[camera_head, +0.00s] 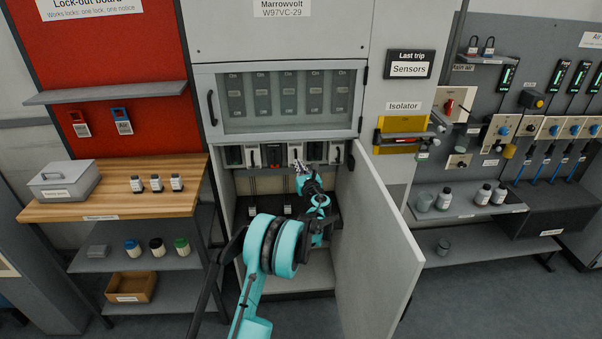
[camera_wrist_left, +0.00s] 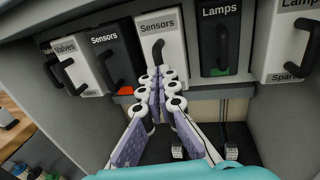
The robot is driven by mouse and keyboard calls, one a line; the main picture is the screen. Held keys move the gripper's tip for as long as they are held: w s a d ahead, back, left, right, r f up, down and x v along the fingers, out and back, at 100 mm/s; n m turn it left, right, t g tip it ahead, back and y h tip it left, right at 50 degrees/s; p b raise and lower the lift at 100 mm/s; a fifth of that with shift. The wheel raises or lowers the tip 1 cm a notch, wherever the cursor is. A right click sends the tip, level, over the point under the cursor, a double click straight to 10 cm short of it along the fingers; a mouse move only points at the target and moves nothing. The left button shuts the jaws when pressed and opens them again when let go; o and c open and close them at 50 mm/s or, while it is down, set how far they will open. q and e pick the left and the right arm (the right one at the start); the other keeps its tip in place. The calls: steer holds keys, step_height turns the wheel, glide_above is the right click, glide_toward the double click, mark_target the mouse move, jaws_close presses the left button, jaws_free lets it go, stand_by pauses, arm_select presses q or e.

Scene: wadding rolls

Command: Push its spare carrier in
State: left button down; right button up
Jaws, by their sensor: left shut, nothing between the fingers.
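The white Sensors carrier (camera_wrist_left: 154,30) hangs in the row in the cabinet, its dark handle facing me. In the head view this white carrier (camera_head: 294,152) is partly covered by my gripper. My left gripper (camera_wrist_left: 161,76) is shut and empty, its fingertips in front of the carrier's lower face, just below the handle; I cannot tell whether they touch. It also shows in the head view (camera_head: 301,168). The black Sensors carrier (camera_wrist_left: 110,52), with an orange mark at its foot, is directly left. My right gripper is not in view.
To the right are a black Lamps carrier (camera_wrist_left: 221,42) with a green mark and a white Lamps carrier (camera_wrist_left: 283,45). A white Valves carrier (camera_wrist_left: 80,68) is left. The cabinet door (camera_head: 374,245) stands open on the right. A "Last trip" sign (camera_head: 409,64) reads Sensors.

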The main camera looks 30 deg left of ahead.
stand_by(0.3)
arm_select(q)
steer(key=x, duration=0.4)
steer(key=shift+w+d+r, duration=0.1)
steer(key=shift+w+d, duration=0.15)
steer(key=shift+w, duration=0.1)
